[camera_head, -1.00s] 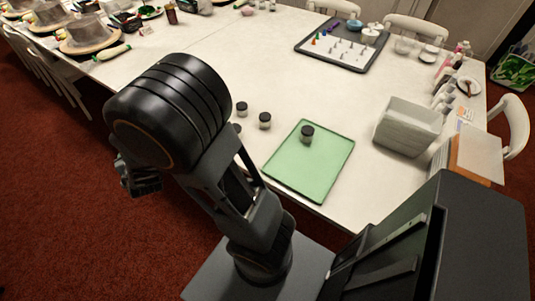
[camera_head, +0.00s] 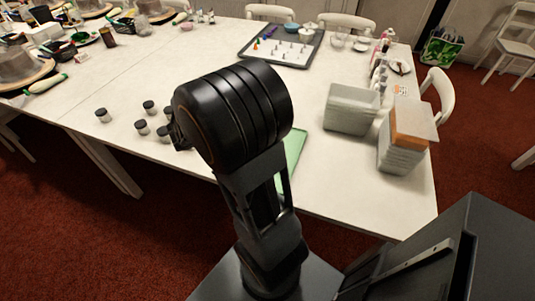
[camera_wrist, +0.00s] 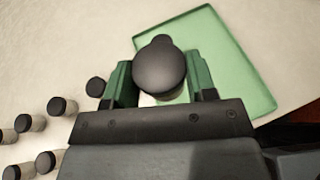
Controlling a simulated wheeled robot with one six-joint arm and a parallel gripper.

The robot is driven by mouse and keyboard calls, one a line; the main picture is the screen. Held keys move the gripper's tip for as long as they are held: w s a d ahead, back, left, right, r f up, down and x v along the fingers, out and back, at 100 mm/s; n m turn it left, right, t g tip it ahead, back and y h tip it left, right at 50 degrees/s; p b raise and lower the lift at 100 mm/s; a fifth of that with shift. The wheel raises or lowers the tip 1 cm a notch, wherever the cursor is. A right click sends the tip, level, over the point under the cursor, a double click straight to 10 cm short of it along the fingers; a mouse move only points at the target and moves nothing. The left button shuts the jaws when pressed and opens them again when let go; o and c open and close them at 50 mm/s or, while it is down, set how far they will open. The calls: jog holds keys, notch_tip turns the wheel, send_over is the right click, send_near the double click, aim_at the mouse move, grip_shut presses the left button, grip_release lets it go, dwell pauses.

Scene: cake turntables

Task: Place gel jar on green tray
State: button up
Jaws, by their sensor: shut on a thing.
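In the wrist view my gripper (camera_wrist: 160,66) is shut on a gel jar (camera_wrist: 159,74) with a round dark lid, seen from above. The held jar is near the left edge of the green tray (camera_wrist: 235,62); its height above the surface is hard to tell. A second dark lid (camera_wrist: 162,40) peeks out just beyond it, mostly hidden, seemingly at the tray's edge area. In the head view my arm covers most of the green tray (camera_head: 296,150) and the held jar; only a bit of my gripper (camera_head: 178,136) shows.
Several more dark-lidded jars (camera_head: 142,127) stand on the white table left of my arm; they also show in the wrist view (camera_wrist: 62,106). A dark tray with small pieces (camera_head: 282,47) lies further back.

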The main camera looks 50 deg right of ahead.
jog(key=s+d+f+m+g, duration=0.1)
jog(key=s+d+m+g, duration=0.25)
jog(key=s, duration=0.25)
jog(key=b, duration=0.2)
send_over(285, 145)
jog(key=a, duration=0.2)
jog(key=shift+g+y, duration=0.25)
jog(key=shift+y, duration=0.05)
jog(key=f, duration=0.7)
jog(key=shift+w+d+f, duration=0.2)
jog(key=shift+f, duration=0.2)
jog(key=shift+s+d+f, duration=0.1)
jog(key=shift+d+f, duration=0.35)
jog(key=shift+f, duration=0.1)
jog(key=shift+d+f+b, duration=0.15)
jog(key=shift+f+b, duration=0.1)
jog(key=shift+f, duration=0.65)
jog(key=shift+d+f+b, duration=0.15)
jog(key=shift+f+b, duration=0.1)
jog(key=shift+f, duration=0.65)
jog(key=shift+f, duration=0.2)
jog(key=o, duration=0.9)
jog(key=shift+o, duration=0.2)
